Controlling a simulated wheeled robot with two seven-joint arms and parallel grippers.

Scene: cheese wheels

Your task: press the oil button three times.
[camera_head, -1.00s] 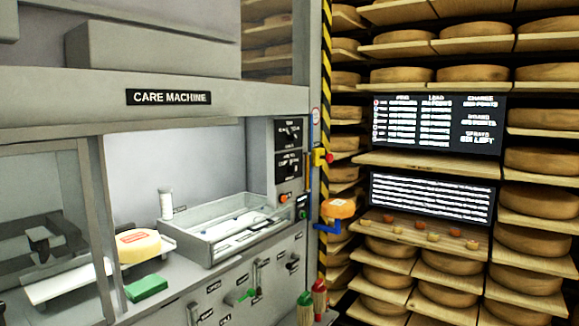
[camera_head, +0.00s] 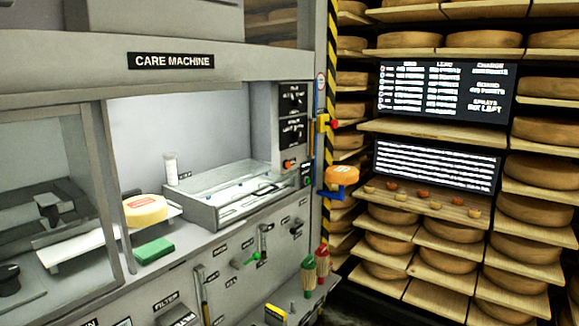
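The care machine (camera_head: 60,105) fills the left and middle of the view. No button has a label that I can read as oil. On its right-hand post are small screens (camera_head: 293,98), with an orange-red button (camera_head: 289,164) below them and a small green-lit panel (camera_head: 306,169) beside it. A yellow box with a red knob (camera_head: 334,125) sits on the post's outer edge. Neither of my grippers is in view.
A cheese wheel (camera_head: 145,210) and a green block (camera_head: 153,250) sit on the machine's ledge, left of a clear-walled tray (camera_head: 205,215). Red and green brushes (camera_head: 309,275) stand lower right. Cheese shelves (camera_head: 450,250) fill the right.

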